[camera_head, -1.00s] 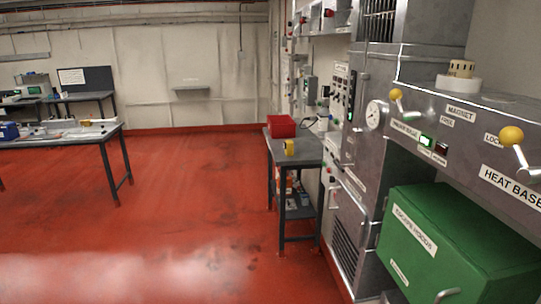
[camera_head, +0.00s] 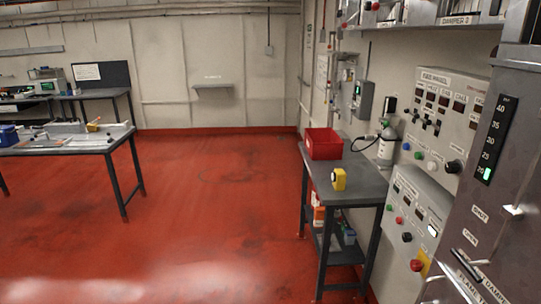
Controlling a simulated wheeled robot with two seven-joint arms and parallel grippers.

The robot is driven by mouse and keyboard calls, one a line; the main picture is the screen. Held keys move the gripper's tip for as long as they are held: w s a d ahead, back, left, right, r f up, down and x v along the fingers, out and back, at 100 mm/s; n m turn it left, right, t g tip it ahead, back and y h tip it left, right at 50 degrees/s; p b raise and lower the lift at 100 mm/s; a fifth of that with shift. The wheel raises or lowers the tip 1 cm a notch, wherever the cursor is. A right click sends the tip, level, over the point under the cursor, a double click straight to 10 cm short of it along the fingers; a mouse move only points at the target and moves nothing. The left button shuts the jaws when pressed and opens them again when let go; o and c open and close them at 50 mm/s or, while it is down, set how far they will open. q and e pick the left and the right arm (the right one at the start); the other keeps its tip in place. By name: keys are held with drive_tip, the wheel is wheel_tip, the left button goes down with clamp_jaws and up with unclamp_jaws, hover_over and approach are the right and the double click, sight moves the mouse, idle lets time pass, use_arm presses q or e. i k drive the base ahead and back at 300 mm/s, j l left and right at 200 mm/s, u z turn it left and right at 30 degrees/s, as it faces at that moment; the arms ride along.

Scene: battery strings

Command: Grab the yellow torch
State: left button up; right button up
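The yellow torch (camera_head: 338,180) sits near the front of a grey side table (camera_head: 366,191) on the right, in the head view. It is a small boxy yellow body with a dark round part on its left side. Neither of my grippers shows in this view, so their state is hidden.
A red bin (camera_head: 323,144) stands behind the torch on the same table. A grey cylinder (camera_head: 387,147) stands near the wall. Control panels (camera_head: 440,120) line the right side. A cluttered workbench (camera_head: 65,146) stands at left. The red floor (camera_head: 205,215) between is clear.

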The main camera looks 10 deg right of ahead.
sight(339, 177)
drive_tip(key=i+z, duration=0.15)
drive_tip(key=i, duration=0.25)
drive_tip(key=i+j+z, duration=0.2)
drive_tip(key=i, duration=0.25)
drive_tip(key=i+j+z, duration=0.15)
drive_tip(key=i, duration=0.25)
drive_tip(key=i+j+z, duration=0.2)
drive_tip(key=i, duration=0.2)
